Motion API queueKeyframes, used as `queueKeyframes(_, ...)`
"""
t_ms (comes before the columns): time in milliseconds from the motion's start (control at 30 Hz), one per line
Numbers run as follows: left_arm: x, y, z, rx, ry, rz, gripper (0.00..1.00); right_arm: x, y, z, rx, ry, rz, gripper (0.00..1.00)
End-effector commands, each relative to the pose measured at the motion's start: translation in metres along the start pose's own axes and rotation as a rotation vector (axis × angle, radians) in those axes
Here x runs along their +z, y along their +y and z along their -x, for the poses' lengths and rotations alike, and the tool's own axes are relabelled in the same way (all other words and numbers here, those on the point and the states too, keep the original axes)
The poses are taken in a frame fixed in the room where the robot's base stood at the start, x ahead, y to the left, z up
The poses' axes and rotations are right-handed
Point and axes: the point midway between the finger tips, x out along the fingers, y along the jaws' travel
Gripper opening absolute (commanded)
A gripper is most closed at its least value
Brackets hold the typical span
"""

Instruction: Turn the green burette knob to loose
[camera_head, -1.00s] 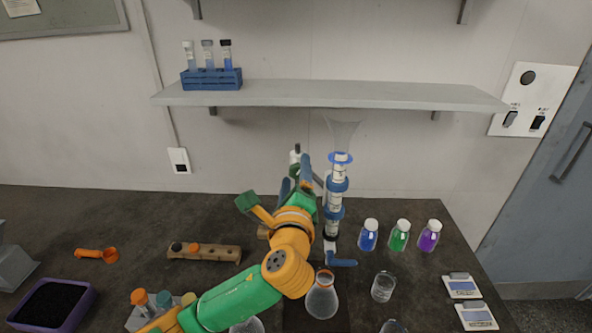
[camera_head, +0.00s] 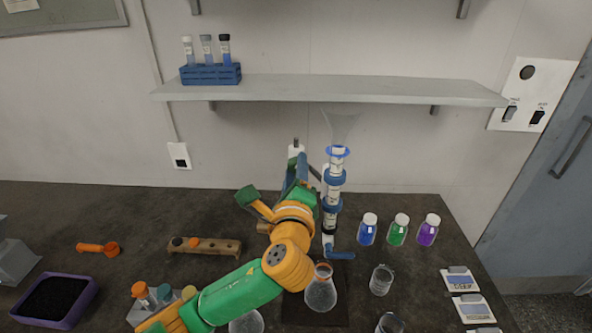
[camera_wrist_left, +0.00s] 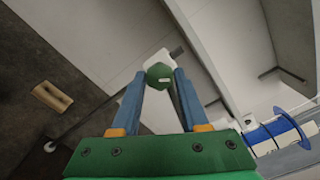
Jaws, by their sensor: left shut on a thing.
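The green burette knob (camera_wrist_left: 159,76) shows in the left wrist view between the tips of two blue fingers. My left gripper (camera_wrist_left: 160,85) is shut on it. In the head view my left gripper (camera_head: 300,172) is beside the burette (camera_head: 331,195), on its left, and hides the knob. The burette stands upright with blue rings, a clear funnel (camera_head: 340,126) on top and a blue tap (camera_head: 340,254) at its bottom. A conical flask (camera_head: 321,292) stands below. My right gripper is not in view.
Blue, green and purple bottles (camera_head: 398,231) stand right of the burette. A beaker (camera_head: 381,281) is near the flask. A wall shelf (camera_head: 330,90) with a blue tube rack (camera_head: 211,75) hangs above. A wooden block (camera_head: 204,247) lies left.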

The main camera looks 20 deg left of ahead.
Motion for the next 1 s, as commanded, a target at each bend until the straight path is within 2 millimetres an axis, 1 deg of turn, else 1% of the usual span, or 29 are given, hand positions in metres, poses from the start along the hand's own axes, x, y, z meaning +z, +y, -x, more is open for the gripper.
queueKeyframes(167,0.0012,-0.0012,-0.0001,-0.003,-0.003,0.026,0.00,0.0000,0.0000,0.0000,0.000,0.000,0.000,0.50)
queueKeyframes(367,0.0013,-0.0012,0.0000,-0.003,-0.004,0.107,0.00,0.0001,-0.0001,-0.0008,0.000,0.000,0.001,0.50)
queueKeyframes(700,0.0013,-0.0012,0.0000,-0.004,-0.004,0.354,0.00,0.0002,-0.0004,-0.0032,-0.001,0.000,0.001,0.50)
queueKeyframes(1000,0.0013,-0.0012,0.0000,-0.004,-0.003,0.514,0.00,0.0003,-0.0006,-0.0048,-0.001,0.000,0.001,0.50)
